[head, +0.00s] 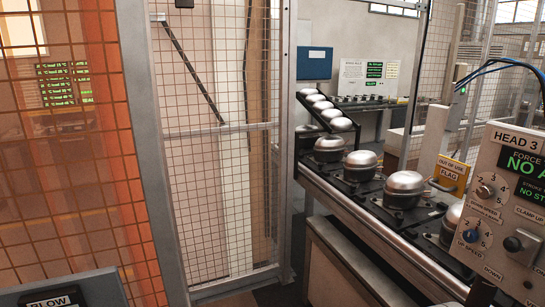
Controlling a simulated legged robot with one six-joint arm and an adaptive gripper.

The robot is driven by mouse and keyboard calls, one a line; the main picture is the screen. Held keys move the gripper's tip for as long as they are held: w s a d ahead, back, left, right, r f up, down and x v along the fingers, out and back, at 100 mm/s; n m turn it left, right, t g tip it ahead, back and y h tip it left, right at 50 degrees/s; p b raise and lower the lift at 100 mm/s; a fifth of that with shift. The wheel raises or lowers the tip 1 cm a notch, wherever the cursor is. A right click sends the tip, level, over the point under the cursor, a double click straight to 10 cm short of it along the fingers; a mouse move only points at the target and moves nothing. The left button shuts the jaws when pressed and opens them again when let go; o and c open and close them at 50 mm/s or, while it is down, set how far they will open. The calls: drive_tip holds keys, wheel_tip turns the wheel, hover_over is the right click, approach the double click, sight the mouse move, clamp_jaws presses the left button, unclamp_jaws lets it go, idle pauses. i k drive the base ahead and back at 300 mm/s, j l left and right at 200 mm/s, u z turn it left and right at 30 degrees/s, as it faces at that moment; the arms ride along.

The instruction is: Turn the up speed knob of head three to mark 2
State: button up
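The head 3 control panel (536,168) stands at the right edge, angled, and is cut off by the frame. A silver knob (486,192) sits in its upper left, with a scale of numbers beside it. My gripper is not in view.
A conveyor with several domed compressors (403,188) on dark pallets runs beside the panel. A yellow out-of-use flag (452,173) hangs near it. A mesh fence (222,140) stands in the middle, an orange mesh screen at left. A grey box marked BLOW (78,292) is at the bottom left.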

sight(471, 235)
drive_tip(key=z, duration=1.5)
